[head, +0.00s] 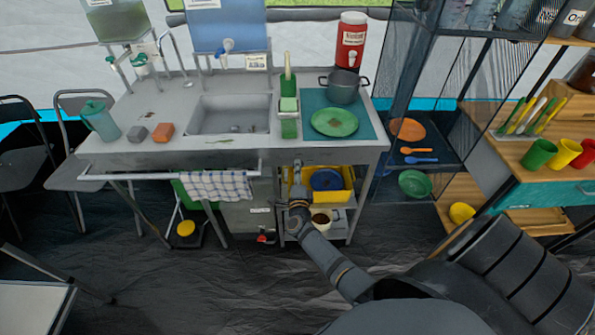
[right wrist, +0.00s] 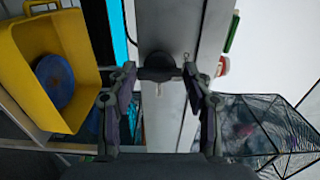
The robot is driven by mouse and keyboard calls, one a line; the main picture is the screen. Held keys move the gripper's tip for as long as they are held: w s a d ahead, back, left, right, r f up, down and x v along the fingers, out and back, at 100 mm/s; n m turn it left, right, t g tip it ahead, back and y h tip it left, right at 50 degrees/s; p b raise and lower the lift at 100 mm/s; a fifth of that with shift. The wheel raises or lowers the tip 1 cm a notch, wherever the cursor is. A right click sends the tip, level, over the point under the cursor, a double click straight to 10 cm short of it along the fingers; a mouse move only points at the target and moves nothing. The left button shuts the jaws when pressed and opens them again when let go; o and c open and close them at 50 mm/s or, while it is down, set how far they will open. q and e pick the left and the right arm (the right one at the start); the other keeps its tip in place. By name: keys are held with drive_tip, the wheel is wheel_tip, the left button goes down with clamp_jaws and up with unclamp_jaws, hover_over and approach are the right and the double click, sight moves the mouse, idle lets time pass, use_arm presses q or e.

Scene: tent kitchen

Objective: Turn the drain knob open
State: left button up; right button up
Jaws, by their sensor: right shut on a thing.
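My right gripper (head: 297,172) is at the front edge of the sink counter (head: 345,147), to the right of the hanging towel. In the right wrist view, its two fingers (right wrist: 160,72) are shut on a dark round knob (right wrist: 158,66) mounted on the grey counter front (right wrist: 180,110). A small pale tip sticks out below the knob in that view. In the head view the gripper hides the knob. The sink basin (head: 232,128) is above and to the left. I cannot tell the knob's setting. My left gripper is not in view.
A checked towel (head: 218,186) hangs on the front rail. Below the counter are a yellow bin (head: 345,183) with a blue round thing, a mug (head: 321,221) and a red valve (head: 264,238).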

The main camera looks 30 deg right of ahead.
idle(0.5)
drive_tip(key=o, duration=1.2)
drive_tip(key=shift+c, duration=0.2)
drive_tip(key=v, duration=1.2)
